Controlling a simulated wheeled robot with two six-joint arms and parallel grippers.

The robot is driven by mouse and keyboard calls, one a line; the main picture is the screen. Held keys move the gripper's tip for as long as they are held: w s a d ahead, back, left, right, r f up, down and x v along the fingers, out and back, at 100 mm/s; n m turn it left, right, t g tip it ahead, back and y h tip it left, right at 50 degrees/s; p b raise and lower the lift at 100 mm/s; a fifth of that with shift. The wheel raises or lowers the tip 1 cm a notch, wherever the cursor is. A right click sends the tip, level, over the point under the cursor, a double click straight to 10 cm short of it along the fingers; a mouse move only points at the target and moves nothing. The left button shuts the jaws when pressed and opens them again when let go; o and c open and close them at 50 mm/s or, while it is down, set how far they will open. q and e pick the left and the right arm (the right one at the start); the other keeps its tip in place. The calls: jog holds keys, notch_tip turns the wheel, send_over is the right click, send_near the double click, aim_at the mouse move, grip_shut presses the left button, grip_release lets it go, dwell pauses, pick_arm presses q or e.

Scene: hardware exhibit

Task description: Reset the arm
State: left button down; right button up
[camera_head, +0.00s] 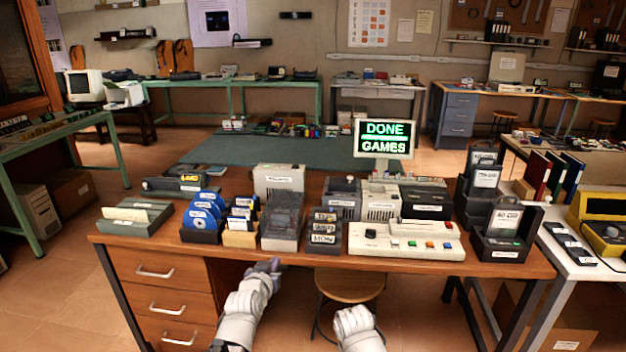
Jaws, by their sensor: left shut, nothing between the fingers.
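My left gripper (274,264) is at the front edge of the wooden desk (200,258), below the grey device. It is shut and empty, and no object is between its fingers. My right arm (357,328) shows only as a white link at the bottom, in front of the stool; its gripper cannot be made out. A sign (384,139) reading "DONE GAMES" in green stands at the back of the desk.
On the desk are blue discs (203,216), a grey device (283,220), a white console with coloured buttons (408,240) and a black cartridge holder (502,240). A round stool (350,285) stands under the front edge. A white side table (580,262) adjoins at right.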

pick_arm(q)
jog(key=s+d+f+m+g+h, duration=0.1)
jog(key=s+d+f+m+g, duration=0.1)
jog(key=s+d+f+g, duration=0.35)
jog(key=s+d+f+g+y, duration=0.1)
jog(key=s+d+f+g, duration=0.15)
jog(key=s, duration=0.35)
jog(key=s+d+f+m+g+y, duration=0.1)
jog(key=s+f+g, duration=0.3)
jog(key=s, duration=0.2)
jog(key=s+d+f+g+y, duration=0.1)
jog(key=s+f+g, duration=0.2)
jog(key=s, duration=0.4)
notch_tip(320, 180, up, 15)
jog(key=p, duration=1.4)
jog(key=shift+w+d+t+p, duration=0.15)
jog(key=shift+w+t+p, duration=0.15)
jog(key=shift+w, duration=0.15)
jog(key=shift+f, duration=0.1)
